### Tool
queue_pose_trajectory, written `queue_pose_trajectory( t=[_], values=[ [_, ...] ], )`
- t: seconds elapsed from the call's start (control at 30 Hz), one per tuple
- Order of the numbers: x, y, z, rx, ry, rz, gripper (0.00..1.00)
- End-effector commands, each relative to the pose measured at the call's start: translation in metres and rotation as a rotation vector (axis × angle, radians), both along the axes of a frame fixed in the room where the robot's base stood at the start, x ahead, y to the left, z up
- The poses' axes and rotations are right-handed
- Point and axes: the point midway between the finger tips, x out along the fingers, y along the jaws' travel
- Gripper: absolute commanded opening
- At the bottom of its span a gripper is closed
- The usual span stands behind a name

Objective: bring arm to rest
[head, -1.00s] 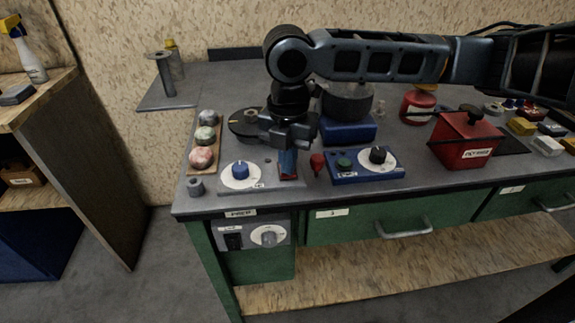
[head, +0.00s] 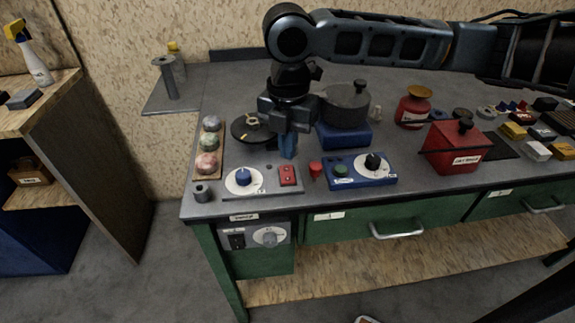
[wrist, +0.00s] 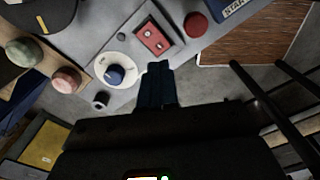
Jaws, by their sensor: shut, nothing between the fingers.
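My gripper (head: 288,146) hangs from my arm above the workbench in the head view, with its blue fingers pointing down. The fingers are shut with nothing between them. They are just behind the red switch block (head: 288,175) and to the right of the blue knob on its white dial (head: 243,178). In the wrist view my gripper (wrist: 157,68) shows as dark closed fingers, with the blue knob (wrist: 114,75) to their left and the red switch block (wrist: 152,38) above them.
A dark pot (head: 345,108) stands on a blue block (head: 343,135). A blue control panel (head: 361,170), a red lidded box (head: 458,150) and a red jar (head: 412,110) stand to the right. Several mottled balls (head: 206,163) line the bench's left side. The floor in front is largely clear.

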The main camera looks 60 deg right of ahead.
Motion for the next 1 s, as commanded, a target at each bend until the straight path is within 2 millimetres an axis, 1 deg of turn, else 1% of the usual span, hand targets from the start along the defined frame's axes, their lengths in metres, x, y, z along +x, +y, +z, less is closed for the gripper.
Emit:
queue_pose_trajectory(
  t=[0.03,0.1,0.67,0.73,0.77,0.87,0.97,1.0],
  values=[
    [0.000,0.000,0.006,0.000,0.000,0.000,0.00],
    [0.000,0.000,0.008,0.000,0.000,0.000,0.00],
    [0.000,0.000,0.007,0.000,-0.001,0.000,0.00],
    [0.004,0.005,0.007,0.011,-0.013,0.002,0.00],
    [0.007,0.010,0.007,0.021,-0.024,0.003,0.00],
    [0.027,0.039,0.009,0.084,-0.097,0.006,0.00],
    [0.058,0.087,0.019,0.201,-0.216,0.003,0.00],
    [0.071,0.108,0.025,0.257,-0.270,-0.004,0.00]
  ],
)
